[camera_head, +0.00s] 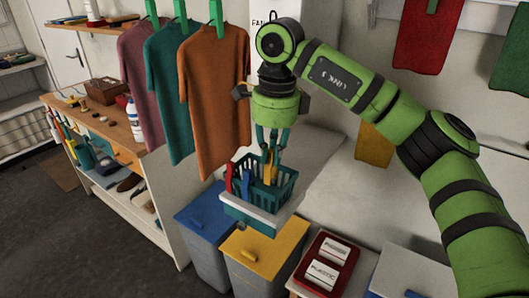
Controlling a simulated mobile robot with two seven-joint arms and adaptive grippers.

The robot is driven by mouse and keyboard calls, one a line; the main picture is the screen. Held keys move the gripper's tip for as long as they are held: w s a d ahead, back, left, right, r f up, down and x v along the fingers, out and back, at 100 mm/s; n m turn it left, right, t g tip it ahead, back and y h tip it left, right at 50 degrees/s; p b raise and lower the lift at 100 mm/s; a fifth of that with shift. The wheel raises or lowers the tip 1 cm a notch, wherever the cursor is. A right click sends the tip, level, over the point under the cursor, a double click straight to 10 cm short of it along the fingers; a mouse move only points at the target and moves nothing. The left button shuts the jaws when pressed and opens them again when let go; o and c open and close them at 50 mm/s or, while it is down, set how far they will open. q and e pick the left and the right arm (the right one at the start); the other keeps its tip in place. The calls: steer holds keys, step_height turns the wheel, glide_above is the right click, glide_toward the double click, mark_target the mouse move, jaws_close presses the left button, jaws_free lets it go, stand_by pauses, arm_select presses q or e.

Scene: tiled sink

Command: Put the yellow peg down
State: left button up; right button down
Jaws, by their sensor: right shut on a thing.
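My right gripper (270,151) points down over a teal slatted basket (259,207). It is shut on a yellow peg (268,171), which hangs between the fingertips at the level of the basket's opening. I cannot tell whether the peg touches anything inside. A red peg (229,177) and a blue peg (245,182) stand up at the basket's left side. The gripper's fingers and the basket wall partly hide the basket's contents. My left gripper is out of view.
Shirts, including an orange one (213,105), hang close to the gripper's left.

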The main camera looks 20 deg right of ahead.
steer(key=f, duration=0.1)
steer(key=w+f+p, duration=0.1)
steer(key=a+f+p, duration=0.1)
steer(key=shift+w+f, duration=0.15)
steer(key=shift+f, duration=0.15)
steer(key=shift+f, duration=0.2)
steer(key=c, duration=1.5)
jaws_free()
steer(key=shift+r, duration=0.1)
